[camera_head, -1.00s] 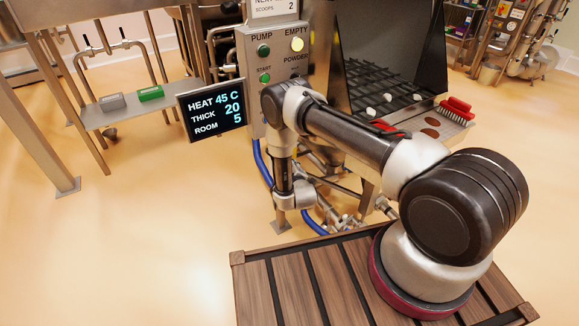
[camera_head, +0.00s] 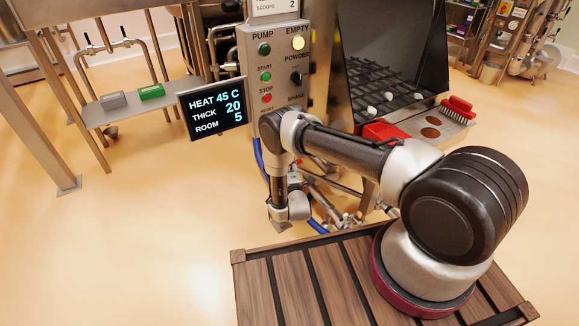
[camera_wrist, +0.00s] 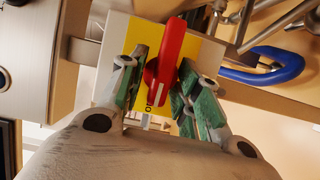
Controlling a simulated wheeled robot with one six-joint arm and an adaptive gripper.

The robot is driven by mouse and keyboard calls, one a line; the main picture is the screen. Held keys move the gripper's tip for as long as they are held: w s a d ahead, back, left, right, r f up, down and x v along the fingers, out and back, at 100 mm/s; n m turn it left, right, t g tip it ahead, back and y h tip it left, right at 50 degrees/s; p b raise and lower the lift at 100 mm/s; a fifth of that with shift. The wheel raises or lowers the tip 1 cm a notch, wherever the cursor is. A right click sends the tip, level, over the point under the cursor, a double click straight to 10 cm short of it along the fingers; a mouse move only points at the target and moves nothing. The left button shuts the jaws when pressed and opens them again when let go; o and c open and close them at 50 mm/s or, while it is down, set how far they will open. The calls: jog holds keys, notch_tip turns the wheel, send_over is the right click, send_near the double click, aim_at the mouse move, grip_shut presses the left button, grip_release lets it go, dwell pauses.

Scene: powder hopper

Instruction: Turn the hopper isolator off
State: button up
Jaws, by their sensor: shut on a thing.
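The isolator's red rotary handle (camera_wrist: 173,42) shows in the wrist view on a yellow plate (camera_wrist: 208,54), which sits on a pale box. The handle stands slightly tilted in the picture, with a white line near its lower end. My gripper (camera_wrist: 162,66) has its green-padded fingers on either side of the handle and is shut on it. Dark lettering shows on the plate by the handle's lower end, partly hidden. In the head view I cannot make out the gripper's grip on the handle.
The control panel (camera_head: 282,70) with buttons stands above my arm, beside the hopper (camera_head: 385,50). A display (camera_head: 212,109) hangs to its left. A red scoop (camera_head: 384,131) lies at the hopper's front. A blue hose (camera_wrist: 268,66) runs close right of the handle.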

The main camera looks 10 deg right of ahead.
jog(key=shift+a, duration=0.15)
dwell(0.3)
jog(key=o, duration=0.7)
jog(key=shift+c, duration=0.2)
jog(key=s, duration=1.2)
jog(key=shift+a, duration=0.4)
jog(key=shift+f, duration=0.1)
